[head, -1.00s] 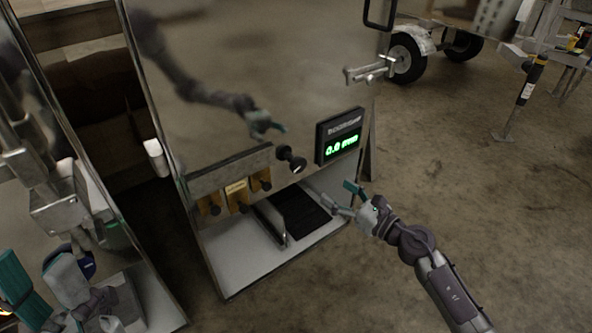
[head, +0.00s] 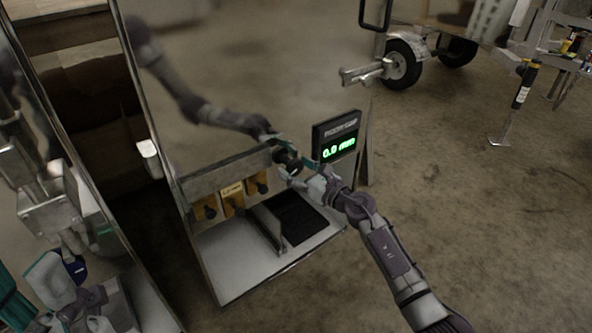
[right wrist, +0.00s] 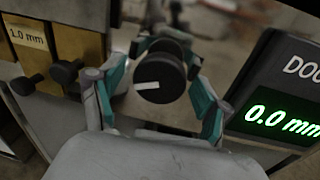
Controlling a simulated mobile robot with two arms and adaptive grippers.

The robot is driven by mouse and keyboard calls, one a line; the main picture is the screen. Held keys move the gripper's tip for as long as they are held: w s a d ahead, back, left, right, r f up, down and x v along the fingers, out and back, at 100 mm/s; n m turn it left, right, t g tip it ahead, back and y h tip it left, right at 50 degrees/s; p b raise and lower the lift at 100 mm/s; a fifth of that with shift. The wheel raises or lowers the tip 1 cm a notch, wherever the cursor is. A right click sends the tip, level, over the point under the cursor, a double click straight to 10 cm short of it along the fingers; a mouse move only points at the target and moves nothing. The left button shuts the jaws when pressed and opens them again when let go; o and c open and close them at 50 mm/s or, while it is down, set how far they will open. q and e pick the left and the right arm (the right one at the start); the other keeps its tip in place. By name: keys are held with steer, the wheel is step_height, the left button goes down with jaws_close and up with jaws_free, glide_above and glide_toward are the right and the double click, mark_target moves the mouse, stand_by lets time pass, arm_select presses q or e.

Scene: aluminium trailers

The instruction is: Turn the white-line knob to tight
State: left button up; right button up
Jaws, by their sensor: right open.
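The black round knob (right wrist: 160,78) with a white line on its face sits in the middle of the right wrist view. Its white line lies nearly level in that view. In the head view the knob (head: 288,158) is on the upright metal panel, left of the display. My right gripper (right wrist: 158,92) is open, with one teal finger on each side of the knob; I cannot tell whether they touch it. It also shows in the head view (head: 294,171). My left gripper (head: 55,285) is at the lower left of the head view, and its jaws are unclear.
A display (head: 338,138) reads 0.0 mm, right of the knob. Yellow blocks (head: 232,198) with black knobs, one labelled 1.0 mm, are at left. A black pad (head: 298,217) lies on the shelf below. A trailer wheel (head: 402,66) stands behind.

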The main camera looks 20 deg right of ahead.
steer(key=shift+c, duration=0.7)
steer(key=c, duration=1)
steer(key=shift+c, duration=0.2)
